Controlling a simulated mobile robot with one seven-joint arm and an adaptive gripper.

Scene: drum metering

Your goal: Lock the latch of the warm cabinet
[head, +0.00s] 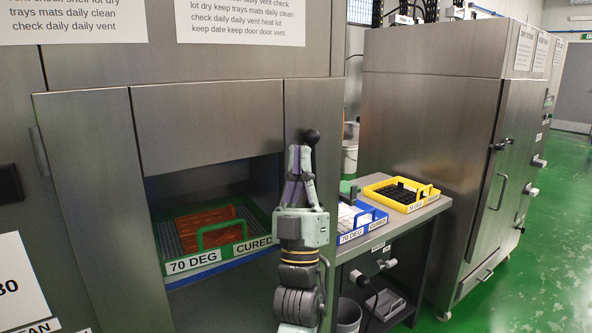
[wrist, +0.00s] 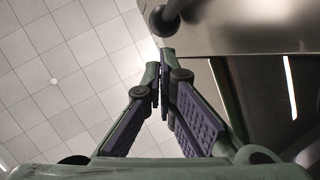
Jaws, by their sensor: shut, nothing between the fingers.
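The near steel cabinet (head: 210,120), which I take to be the warm cabinet, has an open bay in its front. A dark ball-ended latch handle (head: 311,137) shows at its right-hand front panel, and a dark rounded part, likely that handle, shows at the top of the wrist view (wrist: 172,14). My gripper (head: 300,150) is upright in front of that panel, its tips just below and beside the ball. In the wrist view, the fingertips (wrist: 163,58) are together and empty, close to the handle. Whether they touch it, I cannot tell. The latch's lower part is hidden behind my gripper.
A blue tray (head: 376,222) and a yellow tray (head: 427,193) stand on a side bench (head: 405,222). Another steel cabinet (head: 430,120) stands at right. Green floor (head: 560,220) is clear at far right.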

